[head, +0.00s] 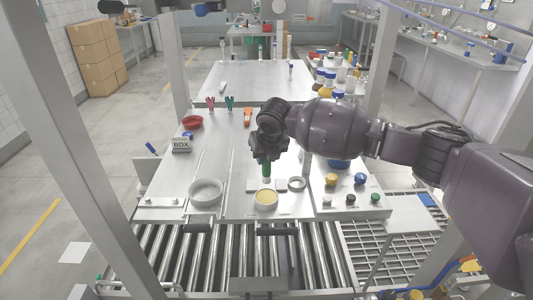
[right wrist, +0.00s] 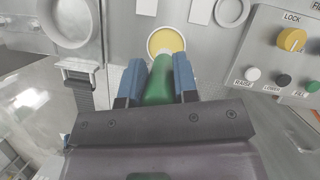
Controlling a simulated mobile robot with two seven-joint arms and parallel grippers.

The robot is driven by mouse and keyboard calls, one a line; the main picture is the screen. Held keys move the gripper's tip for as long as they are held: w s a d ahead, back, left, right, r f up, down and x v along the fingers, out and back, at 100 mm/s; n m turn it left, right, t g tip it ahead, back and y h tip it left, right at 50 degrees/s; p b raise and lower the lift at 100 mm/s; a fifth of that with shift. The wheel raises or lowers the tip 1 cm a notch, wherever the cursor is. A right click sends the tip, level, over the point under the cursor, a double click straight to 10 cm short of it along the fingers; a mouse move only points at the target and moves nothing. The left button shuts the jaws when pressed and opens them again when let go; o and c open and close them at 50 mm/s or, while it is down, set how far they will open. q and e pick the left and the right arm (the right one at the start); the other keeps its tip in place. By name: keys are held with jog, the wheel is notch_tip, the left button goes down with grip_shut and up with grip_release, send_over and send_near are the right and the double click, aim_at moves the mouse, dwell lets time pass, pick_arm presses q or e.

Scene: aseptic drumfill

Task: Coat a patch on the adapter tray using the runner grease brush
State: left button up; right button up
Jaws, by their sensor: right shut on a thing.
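My right gripper (head: 266,157) is shut on the green handle of the brush (head: 266,169), above the front of the metal worktop. In the right wrist view its blue fingers (right wrist: 158,72) stand on both sides of the green handle (right wrist: 157,88). The bristle end is hidden. A round pot of yellow grease (head: 265,199) is just in front of the brush and also shows past the fingertips (right wrist: 166,43). Two pale flat plates (head: 281,185) lie behind the pot; I cannot tell which surface is the adapter tray. My left gripper is not in view.
A white bowl (head: 206,193) stands left of the pot, and a grey ring (head: 297,184) lies to its right. A control panel (head: 350,201) with knobs and buttons is at the right. Rollers (head: 200,250) run in front.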

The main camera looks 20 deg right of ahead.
aim_at(266, 173)
notch_tip(266, 173, down, 4)
jog(key=shift+r+b, duration=0.2)
jog(key=shift+b, duration=0.8)
jog(key=shift+f+b, duration=0.45)
jog(key=shift+f, duration=0.35)
jog(key=shift+f, duration=0.35)
jog(key=shift+f, duration=0.1)
jog(key=shift+f, duration=0.1)
dwell(1.4)
